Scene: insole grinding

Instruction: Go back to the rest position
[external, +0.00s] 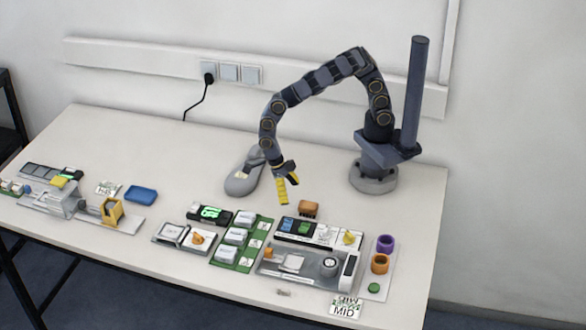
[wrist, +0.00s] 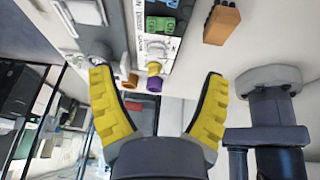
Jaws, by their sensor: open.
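My gripper (external: 286,190) has yellow fingers and hangs above the table, pointing down, near the middle. In the wrist view my gripper (wrist: 158,105) shows its two yellow fingers spread wide apart with nothing between them.
A brown block (external: 308,208) lies close to my gripper's right. A grey control device (external: 312,265), a green board (external: 243,243) and purple (external: 386,244) and orange (external: 380,264) cups stand in front. A blue tray (external: 141,195) is left. The table's back left is clear.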

